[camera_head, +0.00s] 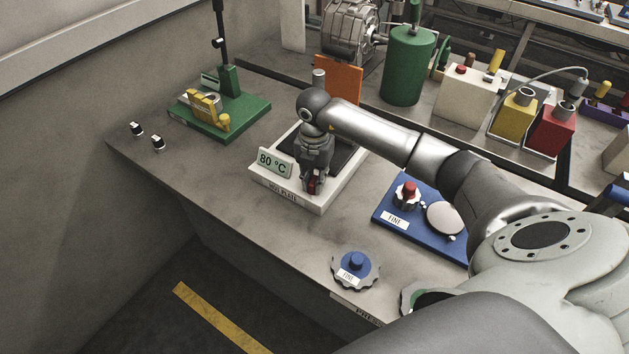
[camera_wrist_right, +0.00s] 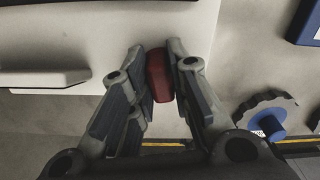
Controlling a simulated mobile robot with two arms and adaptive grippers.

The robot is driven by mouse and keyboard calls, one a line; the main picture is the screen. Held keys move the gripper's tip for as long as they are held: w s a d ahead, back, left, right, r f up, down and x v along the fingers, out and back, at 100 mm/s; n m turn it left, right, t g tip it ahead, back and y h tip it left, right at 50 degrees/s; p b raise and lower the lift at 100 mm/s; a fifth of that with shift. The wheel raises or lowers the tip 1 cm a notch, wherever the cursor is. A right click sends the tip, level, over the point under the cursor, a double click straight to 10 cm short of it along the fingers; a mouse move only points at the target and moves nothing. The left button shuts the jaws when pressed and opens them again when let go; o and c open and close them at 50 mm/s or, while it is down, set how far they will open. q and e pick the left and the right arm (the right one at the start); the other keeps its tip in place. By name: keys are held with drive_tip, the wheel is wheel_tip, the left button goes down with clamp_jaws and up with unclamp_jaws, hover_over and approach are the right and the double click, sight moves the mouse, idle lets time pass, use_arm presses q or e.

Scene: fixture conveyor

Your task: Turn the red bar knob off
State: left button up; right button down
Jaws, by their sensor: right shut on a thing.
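The red bar knob (camera_head: 313,184) sits on the front of a white hot plate (camera_head: 264,188) that carries an "80 °C" sign (camera_head: 274,162). My right gripper (camera_head: 314,180) comes down from above and is shut on the knob, covering most of it in the head view. In the right wrist view, the red bar knob (camera_wrist_right: 160,76) lies between the two fingertips of my right gripper (camera_wrist_right: 160,78), with a finger against each side. The bar's exact turn angle is hard to tell. My left gripper is not in view.
A blue board (camera_head: 384,214) with a red-topped knob (camera_head: 407,195) and a pale disc lies to the right. A blue "FINE" knob (camera_head: 356,264) is at the bench's front edge. A green stand base (camera_head: 240,117) is behind left. Bare bench lies left of the hot plate.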

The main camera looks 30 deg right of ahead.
sight(312, 179)
drive_tip(key=n+b, duration=0.3)
drive_tip(key=n, duration=0.1)
drive_tip(key=shift+w+f+n, duration=0.1)
drive_tip(key=shift+n, duration=0.2)
drive_tip(key=n+b, duration=0.2)
drive_tip(key=n, duration=0.1)
drive_tip(key=shift+a+n, duration=0.1)
drive_tip(key=shift+n, duration=0.3)
drive_tip(key=n+b, duration=0.2)
drive_tip(key=n, duration=0.1)
drive_tip(key=shift+a+n+b, duration=0.15)
drive_tip(key=shift+n+b, duration=1)
drive_tip(key=shift+n, duration=0.85)
drive_tip(key=shift+r, duration=0.2)
drive_tip(key=c, duration=1.4)
unclamp_jaws()
drive_tip(key=shift+o, duration=0.2)
wheel_tip(312, 179, up, 12)
